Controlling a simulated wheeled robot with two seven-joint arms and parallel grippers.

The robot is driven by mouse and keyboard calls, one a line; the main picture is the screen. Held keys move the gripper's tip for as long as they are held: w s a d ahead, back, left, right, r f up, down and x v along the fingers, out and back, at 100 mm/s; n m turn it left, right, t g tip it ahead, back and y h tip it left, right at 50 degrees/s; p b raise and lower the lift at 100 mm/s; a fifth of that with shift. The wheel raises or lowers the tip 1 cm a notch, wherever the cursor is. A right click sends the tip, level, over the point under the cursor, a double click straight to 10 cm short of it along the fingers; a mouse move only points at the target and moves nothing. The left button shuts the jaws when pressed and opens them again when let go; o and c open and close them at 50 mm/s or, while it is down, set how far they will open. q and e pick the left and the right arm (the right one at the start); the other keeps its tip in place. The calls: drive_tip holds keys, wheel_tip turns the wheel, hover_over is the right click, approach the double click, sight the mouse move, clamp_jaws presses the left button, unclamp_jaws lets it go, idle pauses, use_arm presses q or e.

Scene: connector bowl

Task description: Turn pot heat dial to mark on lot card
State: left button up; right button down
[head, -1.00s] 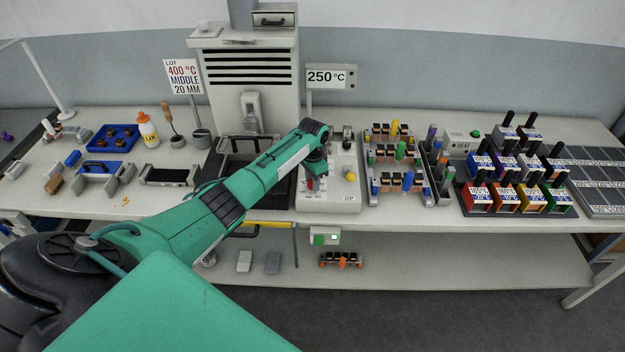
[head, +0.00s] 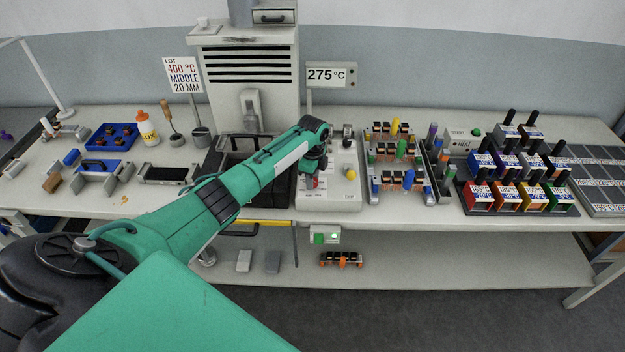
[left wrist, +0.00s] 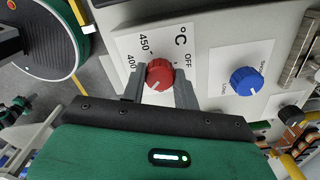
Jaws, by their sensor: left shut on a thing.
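The red heat dial (left wrist: 158,74) sits on a white scale plate in the left wrist view, with 400, 450, °C and OFF printed round it. My left gripper (left wrist: 160,84) is shut on the dial, one finger at each side. In the head view my left gripper (head: 312,178) is over the pale control panel (head: 340,203) and mostly hides the dial. The lot card (head: 184,75) reads 400 °C, MIDDLE, 20 MM. The display (head: 326,75) reads 275 °C. My right gripper is not in view.
A blue dial (left wrist: 246,81) and a black knob (left wrist: 291,114) are beside the red dial. A black-lined basin (head: 222,185) lies left of the panel.

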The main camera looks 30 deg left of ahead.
use_arm(q)
drive_tip(key=m+b, duration=0.1)
drive_tip(key=m, duration=0.5)
drive_tip(key=shift+m+b, duration=0.3)
drive_tip(key=shift+b, duration=0.1)
drive_tip(key=m+b, duration=0.1)
drive_tip(key=m, duration=0.4)
drive_tip(key=shift+m+b, duration=0.3)
drive_tip(key=shift+b, duration=0.05)
drive_tip(key=shift+r, duration=0.1)
drive_tip(key=o, duration=1)
drive_tip(key=shift+c, duration=0.2)
wheel_tip(320, 180, up, 14)
drive_tip(key=b, duration=0.3)
